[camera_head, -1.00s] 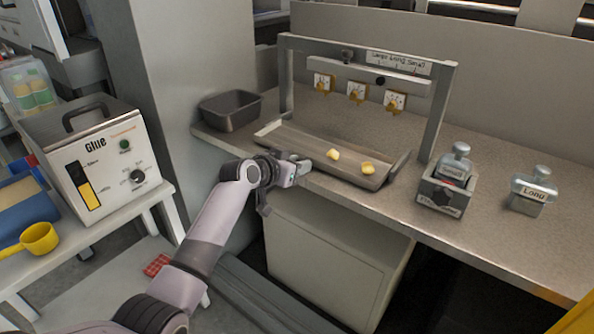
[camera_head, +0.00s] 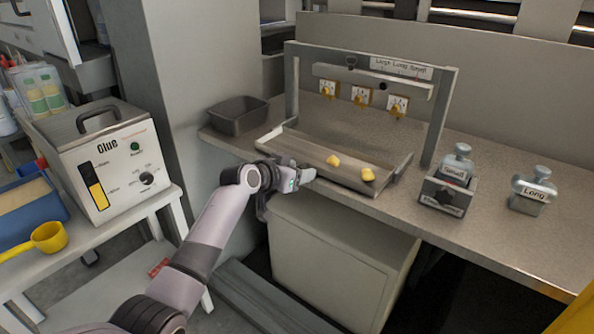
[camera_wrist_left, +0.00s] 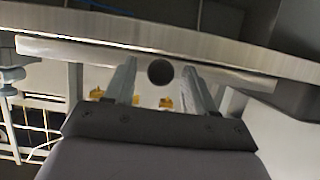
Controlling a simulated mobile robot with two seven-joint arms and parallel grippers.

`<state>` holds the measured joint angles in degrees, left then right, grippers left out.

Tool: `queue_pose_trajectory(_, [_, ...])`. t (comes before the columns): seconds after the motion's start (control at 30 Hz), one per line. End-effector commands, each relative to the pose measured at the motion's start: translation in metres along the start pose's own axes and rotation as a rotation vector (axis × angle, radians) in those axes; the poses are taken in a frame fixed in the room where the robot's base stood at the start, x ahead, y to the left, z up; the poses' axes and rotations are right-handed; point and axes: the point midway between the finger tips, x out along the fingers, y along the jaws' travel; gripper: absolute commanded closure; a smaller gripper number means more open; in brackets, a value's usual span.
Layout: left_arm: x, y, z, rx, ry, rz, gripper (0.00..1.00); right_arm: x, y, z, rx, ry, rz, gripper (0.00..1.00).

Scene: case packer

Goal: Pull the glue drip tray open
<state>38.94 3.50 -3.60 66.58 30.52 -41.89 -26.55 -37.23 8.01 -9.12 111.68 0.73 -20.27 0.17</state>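The glue drip tray (camera_head: 313,150) is a long, shallow grey metal tray on the counter, under a metal gantry. Two yellow lumps lie in it. My left gripper (camera_head: 304,176) is at the tray's near left edge, by the counter's front edge. In the left wrist view the two fingers of this gripper (camera_wrist_left: 160,88) stand apart, with a dark round shape (camera_wrist_left: 159,71) visible between them. I cannot tell whether they touch the tray. The arm hides part of the tray's left front edge. My right gripper is out of view.
The gantry (camera_head: 441,115) stands over the tray. A dark bin (camera_head: 238,115) is at its left, and labelled weights in a holder (camera_head: 443,196) and on the counter (camera_head: 532,192) are at its right. A cabinet (camera_head: 335,262) stands below. The Glue machine (camera_head: 110,165) is at far left.

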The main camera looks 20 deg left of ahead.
Motion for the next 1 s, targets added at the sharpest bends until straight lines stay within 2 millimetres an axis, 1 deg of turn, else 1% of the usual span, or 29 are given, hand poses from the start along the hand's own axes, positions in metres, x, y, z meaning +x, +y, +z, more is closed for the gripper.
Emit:
queue_pose_trajectory(0.17, [-0.001,0.000,-0.001,0.000,0.002,-0.001,0.45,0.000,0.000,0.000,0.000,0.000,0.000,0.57])
queue_pose_trajectory(0.27, [-0.005,-0.001,-0.001,0.001,0.003,-0.002,0.45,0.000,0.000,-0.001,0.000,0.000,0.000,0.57])
queue_pose_trajectory(0.37, [-0.013,-0.001,0.000,0.001,0.002,-0.001,0.45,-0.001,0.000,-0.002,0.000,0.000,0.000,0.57])
queue_pose_trajectory(0.6, [-0.041,-0.001,0.000,0.002,0.002,-0.001,0.45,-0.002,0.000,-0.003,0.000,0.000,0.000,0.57])
queue_pose_trajectory(0.8, [-0.060,-0.001,0.000,0.001,0.000,-0.001,0.45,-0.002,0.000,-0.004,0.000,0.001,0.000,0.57])
queue_pose_trajectory(1.0, [-0.070,0.000,0.000,0.000,0.000,0.000,0.45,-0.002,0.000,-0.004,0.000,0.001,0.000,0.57])
